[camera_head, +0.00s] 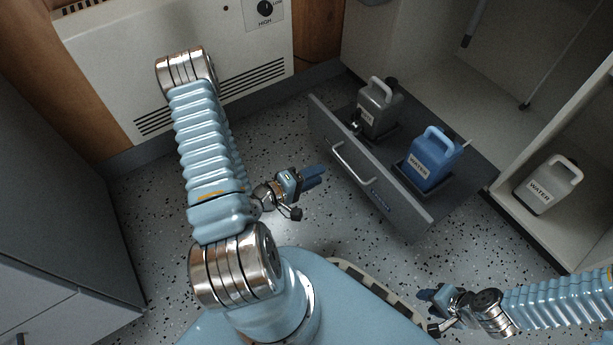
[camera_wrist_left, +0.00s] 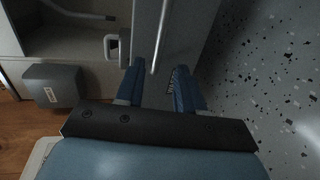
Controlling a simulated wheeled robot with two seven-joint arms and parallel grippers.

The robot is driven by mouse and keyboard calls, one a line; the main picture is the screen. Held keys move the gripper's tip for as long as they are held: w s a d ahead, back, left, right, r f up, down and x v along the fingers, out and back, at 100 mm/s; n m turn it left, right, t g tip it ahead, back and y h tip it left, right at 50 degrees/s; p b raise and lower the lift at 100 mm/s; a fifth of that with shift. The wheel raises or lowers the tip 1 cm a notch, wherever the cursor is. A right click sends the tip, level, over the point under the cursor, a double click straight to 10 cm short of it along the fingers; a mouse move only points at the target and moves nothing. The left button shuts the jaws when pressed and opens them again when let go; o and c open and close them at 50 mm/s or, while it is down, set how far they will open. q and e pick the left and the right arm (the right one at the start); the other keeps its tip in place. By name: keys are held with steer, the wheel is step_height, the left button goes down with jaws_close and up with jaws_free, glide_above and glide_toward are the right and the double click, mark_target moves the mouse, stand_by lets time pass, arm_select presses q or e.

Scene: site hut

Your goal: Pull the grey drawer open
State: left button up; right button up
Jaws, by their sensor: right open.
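The grey drawer (camera_head: 405,203) stands out from the cabinet, so its inside shows. Its pale bar handle (camera_head: 352,168) runs along the front face. A grey WATER can (camera_head: 377,112) and a blue WATER can (camera_head: 430,160) stand in it. My left gripper (camera_head: 318,175) is in front of the drawer, with a small gap to the handle in the head view. In the left wrist view its two fingers (camera_wrist_left: 158,88) are apart and empty, and the handle bar (camera_wrist_left: 160,38) lies ahead, in line with the gap between them. My right gripper (camera_head: 428,298) is open, low at the right, away from the drawer.
A pale WATER can (camera_head: 548,187) stands in the open cabinet compartment at right. A cream heater (camera_head: 130,60) is on the wall at upper left, and a dark grey cabinet (camera_head: 55,190) stands at left. The speckled floor (camera_head: 150,235) before the drawer is clear.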

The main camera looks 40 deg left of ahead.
arm_select(q)
steer(key=v, duration=0.2)
steer(key=shift+s+a+r, duration=0.1)
steer(key=shift+s, duration=0.25)
steer(key=w+d+f+m+g, duration=0.3)
steer(key=d+f+m+g, duration=0.4)
steer(key=d+f, duration=0.15)
steer(key=s+d+f+m+g, duration=0.2)
steer(key=s+d+m+g, duration=0.45)
steer(key=d, duration=0.45)
step_height(320, 180, up, 14)
steer(key=p, duration=1.4)
steer(key=shift+s+a+n+y, duration=0.2)
steer(key=shift+n+y, duration=0.1)
steer(key=shift+n, duration=0.15)
